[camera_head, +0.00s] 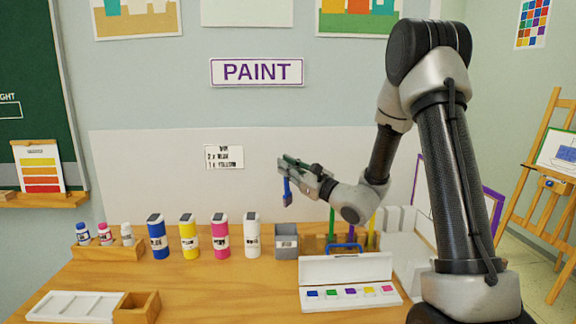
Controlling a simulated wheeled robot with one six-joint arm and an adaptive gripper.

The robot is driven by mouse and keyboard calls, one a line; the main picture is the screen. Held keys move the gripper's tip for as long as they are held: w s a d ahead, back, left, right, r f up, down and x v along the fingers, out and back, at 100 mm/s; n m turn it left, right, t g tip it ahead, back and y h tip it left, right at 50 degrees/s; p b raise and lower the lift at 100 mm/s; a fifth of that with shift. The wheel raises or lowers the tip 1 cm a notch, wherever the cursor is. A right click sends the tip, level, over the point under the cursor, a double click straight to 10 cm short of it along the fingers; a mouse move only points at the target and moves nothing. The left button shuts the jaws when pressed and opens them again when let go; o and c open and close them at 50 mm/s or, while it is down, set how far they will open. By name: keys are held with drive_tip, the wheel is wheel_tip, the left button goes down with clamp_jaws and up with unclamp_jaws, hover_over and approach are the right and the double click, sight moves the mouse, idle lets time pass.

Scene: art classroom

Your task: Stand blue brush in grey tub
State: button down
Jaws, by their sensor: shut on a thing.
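My gripper (290,165) is shut on the blue brush (287,190) and holds it in the air, hanging roughly upright with its wider end down. The grey tub (286,247) stands on the table toward the back, almost straight below the brush in the picture. A clear gap shows between the brush and the tub. The tub's inside is mostly hidden, and I cannot tell from this one view whether the brush is exactly over it.
Paint bottles, the nearest a white bottle (252,235), stand left of the tub. Upright brushes, including a green brush (331,225) and a yellow brush (371,231), stand to its right. An open paint box (346,270) lies in front. The front middle table is clear.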

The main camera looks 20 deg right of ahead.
sight(288, 183)
drive_tip(key=shift+d+f+m, duration=0.1)
drive_tip(key=shift+m, duration=0.4)
drive_tip(key=shift+w+d+f, duration=0.1)
drive_tip(key=shift+w+f, duration=0.2)
drive_tip(key=shift+f, duration=0.65)
drive_tip(key=shift+w+d+f, duration=0.1)
drive_tip(key=shift+w+f, duration=0.25)
drive_tip(key=shift+f, duration=0.65)
drive_tip(key=shift+w+f, duration=0.3)
drive_tip(key=shift+f, duration=0.65)
wheel_tip(288, 183, down, 7)
drive_tip(key=s, duration=0.2)
drive_tip(key=shift+a+f, duration=0.15)
drive_tip(key=shift+a, duration=0.05)
